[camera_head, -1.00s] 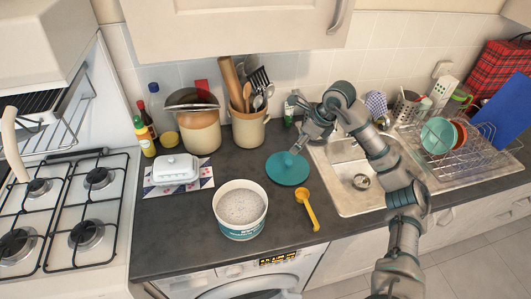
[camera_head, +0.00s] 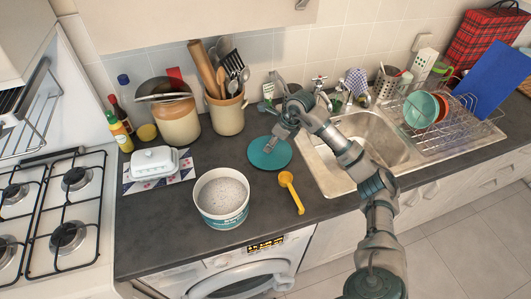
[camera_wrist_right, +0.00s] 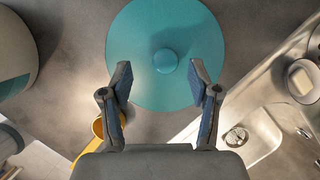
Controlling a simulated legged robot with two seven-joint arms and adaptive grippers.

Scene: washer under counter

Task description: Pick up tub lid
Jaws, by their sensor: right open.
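The teal tub lid (camera_head: 270,154) lies flat on the dark counter, between the tub and the sink. It is round with a small knob (camera_wrist_right: 165,61) at its centre in the right wrist view. My right gripper (camera_head: 272,147) is over the lid in the head view and hides part of it. In the wrist view the right gripper (camera_wrist_right: 161,85) is open, its fingers spread to either side below the knob, holding nothing. The white tub (camera_head: 221,199) of grey-white powder stands open to the left of the lid. My left gripper is not in view.
A yellow scoop (camera_head: 291,191) lies on the counter just in front of the lid. The sink (camera_head: 350,150) is to the right. Utensil crock (camera_head: 226,112) and jar (camera_head: 174,121) stand behind. A butter dish (camera_head: 155,161) is at the left. Counter in front of the tub is clear.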

